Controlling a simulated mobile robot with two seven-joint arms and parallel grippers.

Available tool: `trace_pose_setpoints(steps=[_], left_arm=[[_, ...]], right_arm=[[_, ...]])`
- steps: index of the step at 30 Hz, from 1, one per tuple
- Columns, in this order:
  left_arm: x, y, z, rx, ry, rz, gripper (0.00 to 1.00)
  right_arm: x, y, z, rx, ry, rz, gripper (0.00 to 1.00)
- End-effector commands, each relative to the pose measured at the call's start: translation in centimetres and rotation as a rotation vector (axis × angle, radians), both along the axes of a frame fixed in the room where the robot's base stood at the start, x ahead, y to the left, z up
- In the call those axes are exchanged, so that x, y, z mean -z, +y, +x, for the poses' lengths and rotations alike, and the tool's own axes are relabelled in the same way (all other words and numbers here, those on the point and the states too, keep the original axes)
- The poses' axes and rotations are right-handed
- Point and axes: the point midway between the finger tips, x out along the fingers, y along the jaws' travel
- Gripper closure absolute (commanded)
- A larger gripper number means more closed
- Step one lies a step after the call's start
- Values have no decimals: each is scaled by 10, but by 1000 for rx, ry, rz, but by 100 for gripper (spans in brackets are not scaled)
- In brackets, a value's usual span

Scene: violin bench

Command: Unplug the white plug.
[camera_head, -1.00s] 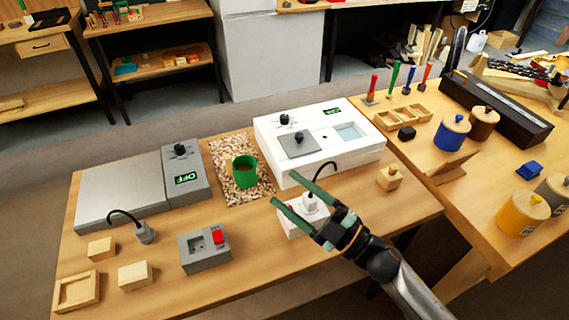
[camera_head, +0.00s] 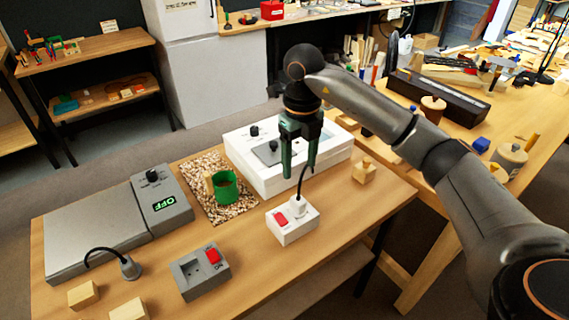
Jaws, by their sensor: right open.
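The white plug (camera_head: 298,206) sits upright in the white socket box (camera_head: 291,226), which has a red switch. Its black cord rises from the top and runs up towards the white appliance (camera_head: 262,180). My right gripper (camera_head: 300,175) points down above and just behind the plug, its two green fingers apart with nothing held between them. The cord passes close to the right finger; I cannot tell whether they touch. My left gripper is not in view.
A grey plug (camera_head: 131,268) stands on the table left of a grey socket box (camera_head: 200,272). A grey appliance (camera_head: 90,232) reads OFF. A green mug (camera_head: 225,187) stands on a speckled mat. A wooden block (camera_head: 364,171) lies to the right.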

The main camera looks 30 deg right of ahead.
Motion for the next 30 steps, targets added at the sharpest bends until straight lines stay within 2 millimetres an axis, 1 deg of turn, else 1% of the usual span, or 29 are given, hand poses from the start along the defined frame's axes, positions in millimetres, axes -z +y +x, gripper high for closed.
trace_pose_setpoints(steps=[5,12,18,24,30], left_arm=[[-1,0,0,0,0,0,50],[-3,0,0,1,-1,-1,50],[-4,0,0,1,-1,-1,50],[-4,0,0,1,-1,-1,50],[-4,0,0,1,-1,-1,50]], right_arm=[[19,-1,-1,1,6,-3,32],[66,0,-1,-1,6,0,32],[100,1,-1,-2,4,1,32],[119,0,-1,-2,3,1,32],[124,1,0,-2,0,1,32]])
